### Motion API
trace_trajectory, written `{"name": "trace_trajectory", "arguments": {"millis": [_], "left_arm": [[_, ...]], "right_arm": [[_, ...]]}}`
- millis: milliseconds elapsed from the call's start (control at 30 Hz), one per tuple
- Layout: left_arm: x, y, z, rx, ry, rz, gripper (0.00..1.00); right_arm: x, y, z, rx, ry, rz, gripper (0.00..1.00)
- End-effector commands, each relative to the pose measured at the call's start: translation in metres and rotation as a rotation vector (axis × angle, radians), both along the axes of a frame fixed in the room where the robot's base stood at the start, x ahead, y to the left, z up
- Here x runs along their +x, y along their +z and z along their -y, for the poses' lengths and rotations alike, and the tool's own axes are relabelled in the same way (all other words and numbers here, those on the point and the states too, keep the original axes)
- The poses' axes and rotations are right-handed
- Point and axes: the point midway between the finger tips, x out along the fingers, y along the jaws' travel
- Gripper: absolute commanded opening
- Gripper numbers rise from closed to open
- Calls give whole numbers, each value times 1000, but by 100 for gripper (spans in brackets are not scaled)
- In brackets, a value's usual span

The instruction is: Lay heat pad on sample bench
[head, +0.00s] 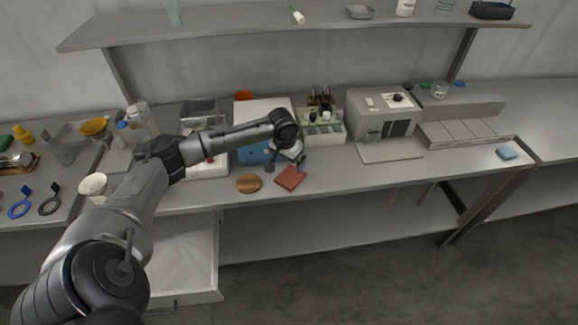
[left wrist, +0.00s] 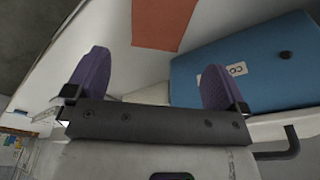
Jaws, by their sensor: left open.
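A flat red-brown pad (head: 291,178), which looks like the heat pad, lies near the front edge of the long grey bench (head: 350,181). In the left wrist view the pad (left wrist: 163,22) is an orange-brown patch at the top, beyond the fingers. My left gripper (head: 285,164) is just behind and above the pad in the head view. Its two purple fingers (left wrist: 153,82) are spread wide with nothing between them. I cannot tell the exact height of the fingers over the bench. My right gripper is in neither view.
A round brown disc (head: 249,183) lies left of the pad. A blue-fronted box with a label (left wrist: 245,65) stands close to the fingers. A rack of bottles (head: 322,125) and a grey machine (head: 383,122) stand behind. The bench front right of the pad is clear.

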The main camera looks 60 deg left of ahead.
Motion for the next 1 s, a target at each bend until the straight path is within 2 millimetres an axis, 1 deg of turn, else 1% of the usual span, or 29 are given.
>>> {"name": "trace_trajectory", "arguments": {"millis": [33, 100, 233, 300, 367, 467, 500, 567, 600, 667, 700, 767, 800, 833, 900, 1000], "left_arm": [[-1, 9, 0, 2, -1, 1, 100], [-2, 16, 1, 0, 0, 0, 100], [-4, 26, 2, -1, -1, 0, 100], [-5, 24, 8, -1, -14, -5, 100], [-7, 14, 20, 0, -50, -14, 100], [-15, -21, 63, 0, -163, -34, 100], [-22, -39, 87, -2, -225, -40, 100], [-38, -68, 130, -7, -331, -41, 100], [-53, -87, 161, -14, -403, -37, 100], [-78, -108, 206, -23, -501, -16, 100], [-95, -117, 233, -30, -551, 3, 100], [-121, -126, 268, -39, -608, 36, 100], [-138, -128, 288, -42, -634, 57, 100], [-150, -128, 300, -42, -646, 74, 100], [-176, -124, 323, -38, -659, 109, 100], [-208, -114, 342, -22, -647, 142, 100]], "right_arm": [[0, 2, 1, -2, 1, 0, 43], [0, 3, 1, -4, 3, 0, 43], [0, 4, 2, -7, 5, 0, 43], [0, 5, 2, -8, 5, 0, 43], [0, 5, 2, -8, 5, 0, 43], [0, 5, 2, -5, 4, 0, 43], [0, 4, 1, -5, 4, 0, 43], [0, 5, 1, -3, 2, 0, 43], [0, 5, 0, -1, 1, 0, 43], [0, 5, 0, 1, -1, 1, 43], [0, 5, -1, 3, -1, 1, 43], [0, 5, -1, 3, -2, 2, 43], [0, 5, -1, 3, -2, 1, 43], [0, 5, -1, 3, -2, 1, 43], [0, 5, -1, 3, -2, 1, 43], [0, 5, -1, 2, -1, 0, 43]]}}
